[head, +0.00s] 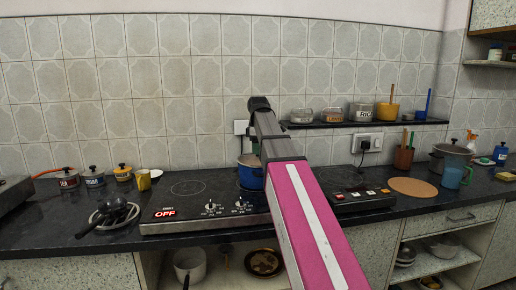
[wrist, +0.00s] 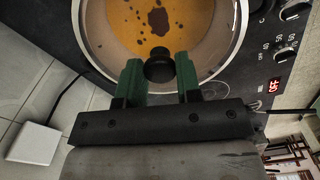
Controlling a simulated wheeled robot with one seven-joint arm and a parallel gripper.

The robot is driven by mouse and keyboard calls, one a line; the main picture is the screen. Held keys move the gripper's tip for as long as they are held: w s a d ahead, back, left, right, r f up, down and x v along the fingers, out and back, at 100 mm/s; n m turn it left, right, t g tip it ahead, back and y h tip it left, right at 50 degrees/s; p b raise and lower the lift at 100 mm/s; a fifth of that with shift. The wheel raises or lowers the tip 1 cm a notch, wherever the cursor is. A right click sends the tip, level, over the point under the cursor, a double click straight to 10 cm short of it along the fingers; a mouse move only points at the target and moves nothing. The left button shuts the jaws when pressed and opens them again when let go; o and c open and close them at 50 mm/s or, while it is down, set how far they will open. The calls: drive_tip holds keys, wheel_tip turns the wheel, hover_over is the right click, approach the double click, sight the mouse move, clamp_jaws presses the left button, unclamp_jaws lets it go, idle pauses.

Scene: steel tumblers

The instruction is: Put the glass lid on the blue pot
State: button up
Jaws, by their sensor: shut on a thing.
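The blue pot (head: 249,178) stands on the cooktop in the head view, partly hidden behind my arm. In the wrist view, my gripper (wrist: 160,76) has its green fingers on either side of the black knob (wrist: 159,63) of the glass lid and is shut on it. The clear glass and pale rim of the lid (wrist: 236,45) lie over a round view of orange-yellow contents with dark bits. The lid is above or on the pot; I cannot tell whether its rim touches. My gripper is hidden in the head view.
The black cooktop (head: 185,205) has a display reading OFF and knobs in front. Small lidded pots (head: 95,177) stand at the left, with a yellow cup (head: 143,180). A shelf (head: 365,124) with jars runs along the wall. A larger pot (head: 450,158) stands at the right.

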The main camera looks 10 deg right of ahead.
drive_tip(key=shift+f, duration=0.15)
drive_tip(key=o, duration=1.1)
